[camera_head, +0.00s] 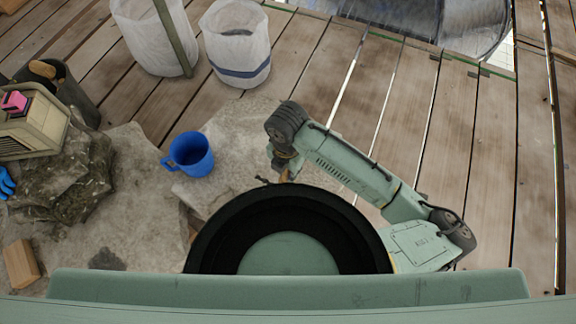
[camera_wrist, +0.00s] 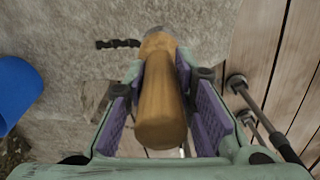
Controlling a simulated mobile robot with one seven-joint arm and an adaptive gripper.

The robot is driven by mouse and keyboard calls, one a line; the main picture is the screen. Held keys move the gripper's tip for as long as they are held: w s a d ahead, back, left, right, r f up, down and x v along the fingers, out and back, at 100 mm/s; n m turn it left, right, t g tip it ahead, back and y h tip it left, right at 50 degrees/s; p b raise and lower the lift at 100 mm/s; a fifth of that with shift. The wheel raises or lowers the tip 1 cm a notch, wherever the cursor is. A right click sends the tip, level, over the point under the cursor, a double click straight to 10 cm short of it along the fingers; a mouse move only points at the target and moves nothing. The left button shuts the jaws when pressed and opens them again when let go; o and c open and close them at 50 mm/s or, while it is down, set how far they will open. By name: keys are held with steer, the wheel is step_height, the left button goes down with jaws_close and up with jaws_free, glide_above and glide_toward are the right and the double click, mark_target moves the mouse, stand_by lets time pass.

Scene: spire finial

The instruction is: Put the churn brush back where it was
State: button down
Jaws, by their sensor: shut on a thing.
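A wooden-handled tool, which I take to be the churn brush (camera_wrist: 160,105), is between the purple-padded fingers of my gripper (camera_wrist: 166,80) in the wrist view. My gripper is shut on its tan handle. A greyish part shows at its far end; I cannot make out bristles. In the head view my gripper (camera_head: 285,165) is over the pale stone slab, just beyond my round black body part, which hides what is below. A bit of the handle (camera_head: 285,176) shows there. I cannot tell whether the brush touches the stone.
A blue mug (camera_head: 188,154) stands left of my gripper on the slab (camera_head: 140,190). A dark bucket (camera_head: 75,95) holds brown things at far left, beside a beige box (camera_head: 32,125). Two white buckets (camera_head: 237,45) stand behind. Plank flooring (camera_head: 480,150) at right is clear.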

steer(key=shift+w+d+f, duration=0.1)
steer(key=shift+w+d, duration=0.05)
steer(key=shift+w, duration=1.05)
steer(key=shift+w+f+p, duration=0.15)
steer(key=shift+f+p, duration=0.05)
steer(key=shift+f, duration=0.7)
steer(key=shift+w+f+p, duration=0.1)
steer(key=shift+f+p, duration=0.1)
steer(key=shift+f, duration=0.7)
steer(key=shift+f, duration=0.1)
steer(key=shift+f, duration=0.15)
steer(key=c, duration=1.3)
jaws_free()
steer(key=shift+c, duration=0.2)
step_height(320, 180, up, 12)
steer(key=shift+r, duration=0.25)
